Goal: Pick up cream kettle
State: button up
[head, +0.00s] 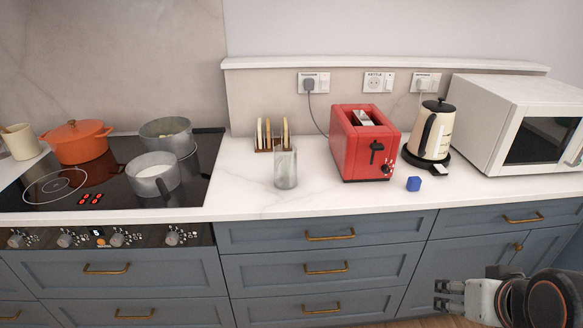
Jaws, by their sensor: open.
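The cream kettle (441,136) stands upright on a dark base at the right of the white counter, between the red toaster and the white microwave. It has a black lid and a black handle on its left-front side. My gripper (441,294) is at the lower right, in front of the blue-grey cabinets and below the counter top. It points left, is open and looks empty. It is well apart from the kettle.
The red toaster (356,148) stands close left of the kettle and the microwave (507,122) close right. A glass jar (286,167), a toast rack (265,143) and a hob (100,186) with pots stand farther left.

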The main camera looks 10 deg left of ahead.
aim_at(429, 140)
jog(key=i+l, duration=0.95)
jog(key=l, duration=0.25)
jog(key=u, duration=0.05)
